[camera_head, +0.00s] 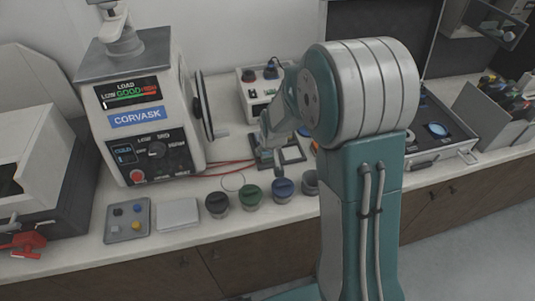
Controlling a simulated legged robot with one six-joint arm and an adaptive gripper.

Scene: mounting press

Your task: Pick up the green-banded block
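I cannot make out a green-banded block for certain. Small blocks, dark, yellow, blue and grey, sit on a grey tray (113,236) at the left front of the counter; no green band shows on them. A round jar with a green top (251,194) stands in the front row of jars. My arm crosses the right middle of the view. My gripper (265,155) seems to be behind it, low over a small dark fixture (291,155); its fingers are too small and covered to tell open from shut.
A white Corvask press (135,105) stands at left centre. Jars with black (217,202) and blue (283,186) tops flank the green one. A pale flat pad (177,214) lies beside the grey tray. A white control box (256,93) is behind; an open case (440,160) is right.

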